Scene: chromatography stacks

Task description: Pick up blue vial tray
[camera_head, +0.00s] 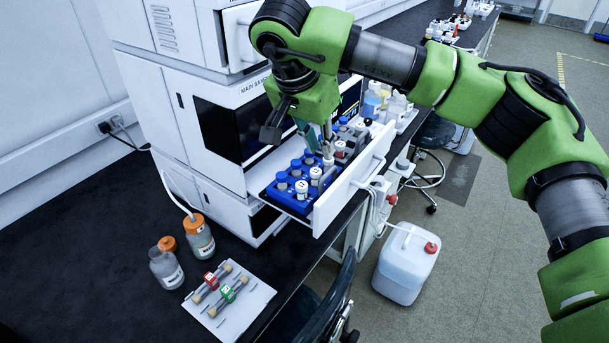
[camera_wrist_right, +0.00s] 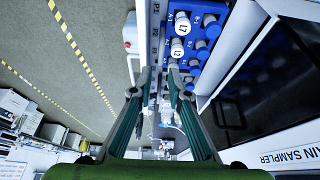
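The blue vial tray (camera_head: 290,202) sits in the open white drawer of the main sampler. It holds several blue-capped vials and a few white-capped ones. It also shows at the top of the wrist view (camera_wrist_right: 193,52). My right gripper (camera_head: 327,150) points down over the drawer, at the tray's far end in the head view. In the wrist view its two fingertips (camera_wrist_right: 159,72) are apart, with a narrow gap beside the tray. I cannot tell whether they touch the tray. My left gripper is not in view.
The drawer front (camera_head: 350,190) stands out over the bench edge. More vials stand behind the gripper in the same drawer. Bottles with orange caps (camera_head: 199,238) and a white rack (camera_head: 232,298) are on the black bench. A white canister (camera_head: 404,265) stands on the floor.

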